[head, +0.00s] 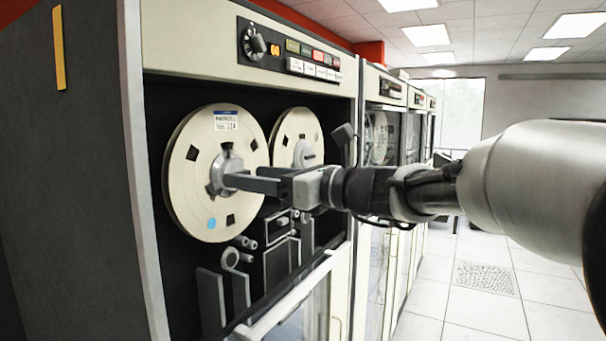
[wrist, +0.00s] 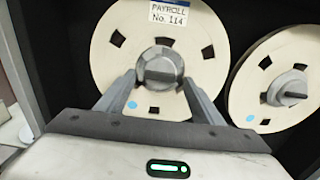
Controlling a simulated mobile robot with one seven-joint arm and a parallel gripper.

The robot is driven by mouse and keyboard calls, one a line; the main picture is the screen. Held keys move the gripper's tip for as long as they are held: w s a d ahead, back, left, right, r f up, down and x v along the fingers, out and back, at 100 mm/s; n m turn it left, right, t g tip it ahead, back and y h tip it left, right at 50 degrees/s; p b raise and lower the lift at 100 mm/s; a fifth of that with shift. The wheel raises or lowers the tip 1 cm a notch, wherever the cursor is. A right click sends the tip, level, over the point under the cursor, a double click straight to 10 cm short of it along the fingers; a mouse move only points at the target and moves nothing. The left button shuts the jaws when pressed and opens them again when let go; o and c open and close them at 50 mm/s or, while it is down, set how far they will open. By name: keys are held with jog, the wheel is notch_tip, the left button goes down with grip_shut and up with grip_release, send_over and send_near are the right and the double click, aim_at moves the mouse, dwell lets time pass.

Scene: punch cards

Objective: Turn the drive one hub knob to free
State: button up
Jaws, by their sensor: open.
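The nearest tape drive cabinet (head: 190,25) has two cream reels. The left reel (head: 185,150), labelled PAYROLL No. 114 in the wrist view (wrist: 110,60), has a grey hub knob (head: 216,172) at its centre. That knob, with a raised bar across it, also shows in the wrist view (wrist: 160,66). My gripper (head: 228,181) is open at the hub, and its fingers (wrist: 159,80) lie on either side of the knob in the wrist view. I cannot tell whether they touch it. Part of the hub is hidden behind a finger in the head view.
The right reel (head: 297,140) with its own hub (wrist: 288,90) sits close beside the left one. A control panel (head: 290,52) is above; tape guides (head: 232,262) and a glass door (head: 300,310) are below. More cabinets stand behind. The floor at right is clear.

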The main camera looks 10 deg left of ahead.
jog(key=shift+x, duration=1)
jog(key=c, duration=1)
